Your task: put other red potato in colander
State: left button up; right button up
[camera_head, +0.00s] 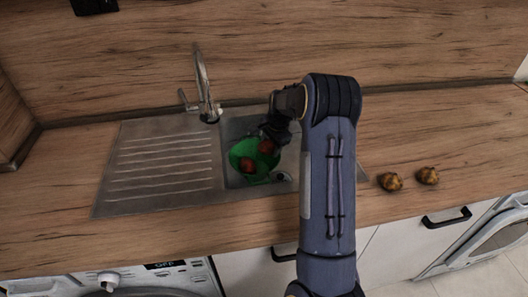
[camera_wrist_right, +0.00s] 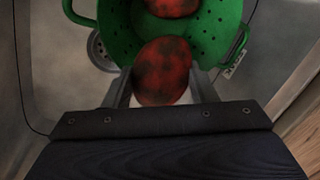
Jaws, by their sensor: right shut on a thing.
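A green colander (camera_head: 237,152) stands in the sink basin; in the right wrist view its wall with holes (camera_wrist_right: 218,35) shows at the top. One red potato (camera_head: 247,165) lies in the colander, and it shows at the top edge of the right wrist view (camera_wrist_right: 172,5). My right gripper (camera_head: 268,138) is over the colander and shut on another red potato (camera_head: 266,147). That potato (camera_wrist_right: 163,72) sits between the two fingers in the right wrist view, at the colander's near side. I cannot tell whether it touches the colander. My left gripper is not in view.
The steel sink (camera_head: 228,128) has a ribbed drainboard (camera_head: 160,165) on its left and a tap (camera_head: 205,90) behind. Two brownish-yellow potatoes (camera_head: 390,181) (camera_head: 428,175) lie on the wooden counter (camera_head: 440,130) to the right. The counter's far left is clear.

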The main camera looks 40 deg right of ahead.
aim_at(265, 148)
jog(key=w+f, duration=0.2)
jog(key=f, duration=0.1)
jog(key=shift+w+a, duration=0.2)
jog(key=shift+a, duration=0.2)
jog(key=x, duration=0.3)
jog(key=shift+s+f+p, duration=0.25)
jog(key=shift+p, duration=0.15)
jog(key=shift+f+b, duration=0.5)
jog(key=shift+b, duration=0.05)
jog(key=o, duration=0.8)
jog(key=shift+c, duration=0.2)
jog(key=shift+s, duration=0.1)
